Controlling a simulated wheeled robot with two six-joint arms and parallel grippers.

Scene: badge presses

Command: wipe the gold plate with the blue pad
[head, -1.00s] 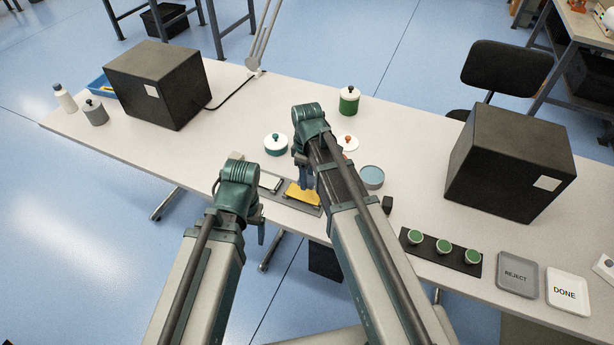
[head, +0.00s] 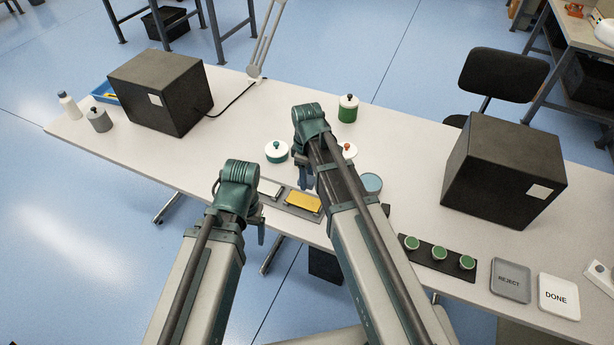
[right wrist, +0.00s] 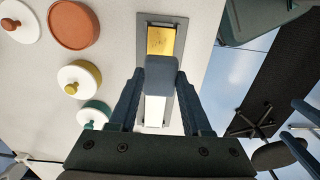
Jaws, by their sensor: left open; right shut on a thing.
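The gold plate (head: 303,201) lies in a grey holder (head: 286,206) near the table's front edge, beside a silver-white plate (head: 269,188). The gold plate also shows in the right wrist view (right wrist: 162,40). My right gripper (head: 304,180) is shut on the blue pad (right wrist: 160,75). In the right wrist view the pad covers the near end of the gold plate and part of the pale plate; I cannot tell whether it touches. In the head view my arm mostly hides the pad. My left gripper (head: 261,234) is open and empty, left of the holder by the table edge.
Lidded pots stand behind the holder, including a teal one (head: 276,151) and a green one (head: 348,108). A blue-topped round dish (head: 371,183) is right of my right arm. A black strip (head: 440,256) bears green badges. Black boxes stand left (head: 160,92) and right (head: 503,172).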

